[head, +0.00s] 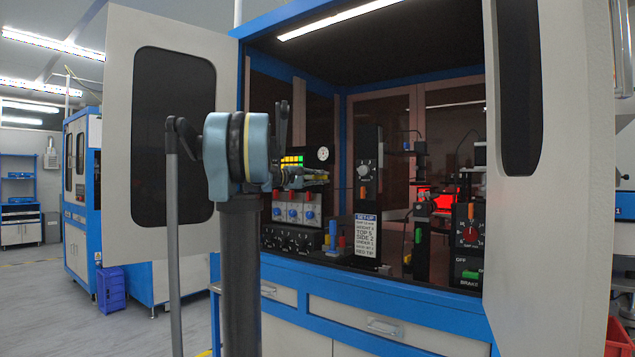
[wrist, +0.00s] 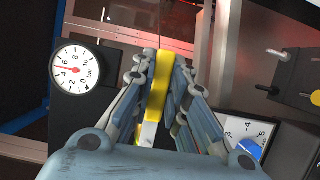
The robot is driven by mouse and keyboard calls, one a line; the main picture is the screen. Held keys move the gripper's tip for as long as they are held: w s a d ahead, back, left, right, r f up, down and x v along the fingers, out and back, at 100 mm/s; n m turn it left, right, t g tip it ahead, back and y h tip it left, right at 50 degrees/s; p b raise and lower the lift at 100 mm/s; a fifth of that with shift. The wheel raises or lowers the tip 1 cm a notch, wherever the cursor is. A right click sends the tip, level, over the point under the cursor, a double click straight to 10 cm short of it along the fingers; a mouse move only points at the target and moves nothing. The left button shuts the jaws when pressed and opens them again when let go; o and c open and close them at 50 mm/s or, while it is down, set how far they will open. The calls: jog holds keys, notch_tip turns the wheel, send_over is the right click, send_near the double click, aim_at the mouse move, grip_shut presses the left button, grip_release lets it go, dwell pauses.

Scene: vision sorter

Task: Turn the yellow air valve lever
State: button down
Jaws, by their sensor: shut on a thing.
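The yellow air valve lever (wrist: 159,82) stands lengthwise in the middle of the wrist view. My gripper (wrist: 159,68) is shut on it, with one finger on each side. The far end of the lever shows between the fingertips, and parts of its sides are hidden by the fingers. In the head view my gripper (head: 322,178) reaches into the open cabinet beside the dark gauge panel. The lever is too small and covered to make out clearly there.
A round white pressure gauge (wrist: 75,70) sits left of the fingers; it also shows in the head view (head: 323,154). Blue-knobbed regulators (head: 293,212) sit below my gripper. Open cabinet doors (head: 172,130) flank the workspace.

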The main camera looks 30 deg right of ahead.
jog(key=shift+r+n+h, duration=0.5)
jog(key=shift+r+n, duration=0.2)
jog(key=shift+n, duration=0.5)
jog(key=shift+w+a+r+n+t+h, duration=0.1)
jog(key=shift+w+r+n+t+h, duration=0.15)
jog(key=shift+r+n, duration=0.45)
jog(key=shift+w+r+n+t+h, duration=0.15)
jog(key=shift+r+n+h, duration=0.15)
jog(key=shift+n, duration=0.7)
jog(key=c, duration=1.6)
grip_release()
jog(key=shift+o, duration=0.2)
jog(key=a+f, duration=0.2)
jog(key=a, duration=0.9)
jog(key=shift+s+a+f, duration=0.2)
jog(key=shift+a+f, duration=0.05)
jog(key=shift+a, duration=0.1)
